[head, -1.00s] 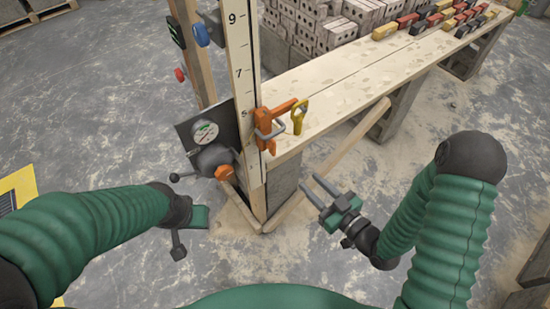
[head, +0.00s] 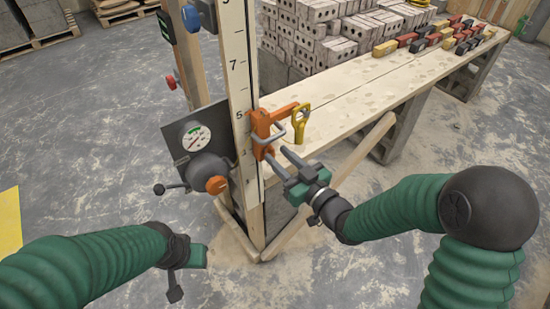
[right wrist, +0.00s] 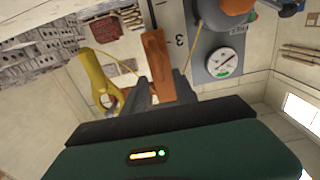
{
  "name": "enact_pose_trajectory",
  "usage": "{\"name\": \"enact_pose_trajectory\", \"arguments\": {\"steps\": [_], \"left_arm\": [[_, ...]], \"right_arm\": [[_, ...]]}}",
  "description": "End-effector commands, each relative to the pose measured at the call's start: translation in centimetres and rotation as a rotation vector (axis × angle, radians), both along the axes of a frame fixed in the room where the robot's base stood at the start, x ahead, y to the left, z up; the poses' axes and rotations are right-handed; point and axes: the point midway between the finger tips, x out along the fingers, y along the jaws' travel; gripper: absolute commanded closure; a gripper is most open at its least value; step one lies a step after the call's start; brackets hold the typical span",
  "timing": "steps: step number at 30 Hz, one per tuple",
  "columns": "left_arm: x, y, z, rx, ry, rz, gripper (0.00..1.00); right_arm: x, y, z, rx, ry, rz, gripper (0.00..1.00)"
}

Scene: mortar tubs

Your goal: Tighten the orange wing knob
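The orange knob (head: 217,185) sits on the front of a dark grey round housing (head: 207,168), beside a dial gauge (head: 195,136). In the right wrist view an orange part of it shows at the top edge, cut off. An orange clamp (head: 262,126) is on the numbered wooden post (head: 240,95). My right gripper (head: 277,156) is open, its two fingers apart, just in front of the clamp. In the right wrist view the clamp's orange bar (right wrist: 157,62) lies between the fingers; contact is unclear. My left gripper (head: 196,256) is low on the left, its fingers not clear.
A yellow fitting (head: 300,122) stands close right of the clamp, near my right fingers. A wooden bench (head: 350,90) runs to the back right, with a slanting brace (head: 362,150) below. Grey bricks (head: 312,35) are stacked behind.

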Motion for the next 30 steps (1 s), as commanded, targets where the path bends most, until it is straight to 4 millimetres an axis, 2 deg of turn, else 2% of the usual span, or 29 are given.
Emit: {"name": "enact_pose_trajectory", "arguments": {"steps": [5,13,21,30], "left_arm": [[0.0,0.0,-0.3,0.000,0.001,0.000,0.64],[0.0,0.0,-0.3,0.000,0.001,0.000,0.64],[0.0,0.0,-0.3,0.000,0.001,0.000,0.64],[0.0,0.0,-0.3,0.000,0.001,0.000,0.64]], "right_arm": [[1.8,1.3,0.0,0.001,-0.001,0.000,0.66],[2.0,1.5,0.0,-0.001,0.000,0.000,0.66],[2.0,1.4,0.0,-0.001,-0.001,0.000,1.00],[2.0,1.4,0.0,-0.001,0.001,0.000,1.00]]}}
